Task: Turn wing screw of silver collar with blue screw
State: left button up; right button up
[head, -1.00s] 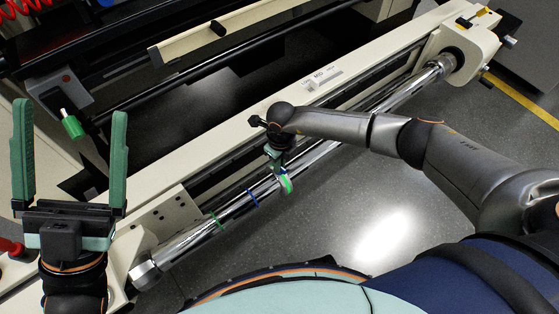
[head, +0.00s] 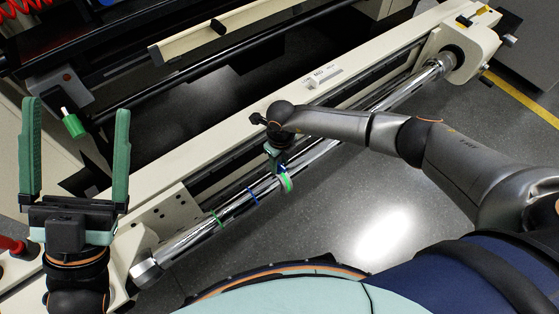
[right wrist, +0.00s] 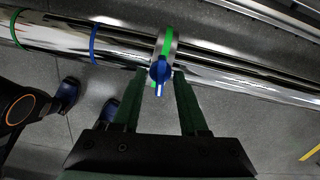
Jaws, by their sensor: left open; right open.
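The silver collar (right wrist: 174,50) with a green band sits around the chrome shaft in the right wrist view; it also shows in the head view (head: 287,184). Its blue wing screw (right wrist: 160,70) points toward my right gripper. My right gripper (right wrist: 160,76) is open, with one fingertip on each side of the blue screw; I cannot tell whether either touches it. In the head view my right gripper (head: 279,166) is over the shaft and partly hides the collar. My left gripper (head: 75,106) is open and empty at the left, away from the shaft.
The chrome shaft (head: 325,146) runs diagonally along the cream machine beam (head: 232,143). A blue ring (head: 252,196) and a green ring (head: 216,219) are on the shaft left of the collar. A green-handled part (head: 73,125) is near my left gripper. Open floor lies to the right.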

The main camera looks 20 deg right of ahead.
aim_at(280, 165)
pick_arm(q)
jog(key=shift+r, duration=0.1)
pick_arm(e)
jog(key=shift+r, duration=0.1)
jog(key=shift+r, duration=0.25)
notch_tip(280, 165, up, 5)
jog(key=shift+p, duration=1.15)
pick_arm(q)
jog(key=w+a+f+n+g+y+p, duration=0.1)
jog(key=w+f+n+g+y, duration=0.2)
jog(key=f, duration=0.7)
jog(key=w+f+n+g+y+p, duration=0.1)
jog(key=w+f+n+g+y, duration=0.1)
jog(key=f+y, duration=0.4)
jog(key=shift+w+a+f+n+g, duration=0.4)
jog(key=shift+f+n+g, duration=0.65)
jog(key=shift+f, duration=1.65)
pick_arm(e)
notch_tip(280, 165, up, 7)
jog(key=shift+s, duration=0.2)
pick_arm(q)
jog(key=shift+n+t, duration=0.25)
pick_arm(e)
jog(key=shift+d+f, duration=0.1)
jog(key=shift+f, duration=0.05)
